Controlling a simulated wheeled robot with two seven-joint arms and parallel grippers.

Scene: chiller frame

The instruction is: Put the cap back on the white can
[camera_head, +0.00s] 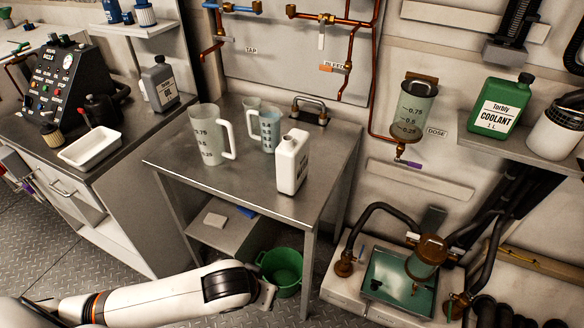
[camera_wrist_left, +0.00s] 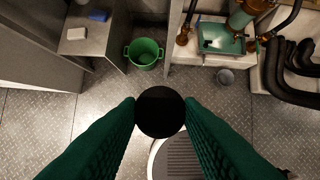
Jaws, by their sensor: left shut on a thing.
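The white can (camera_head: 292,162) stands upright near the right side of the steel table. Its neck at the top is white, with no cap on it. My left gripper (camera_wrist_left: 160,112) is shut on a round black cap (camera_wrist_left: 160,106), held between the green fingertips in the left wrist view. The cap is above the floor, below tabletop level. In the head view my left arm reaches in low from the left, in front of the table; the cap cannot be made out there. My right gripper is not in view.
A large jug (camera_head: 207,134) and a smaller measuring jug (camera_head: 266,130) stand left of the can. A green bucket (camera_head: 283,268) stands on the floor by the table. The table's front is clear.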

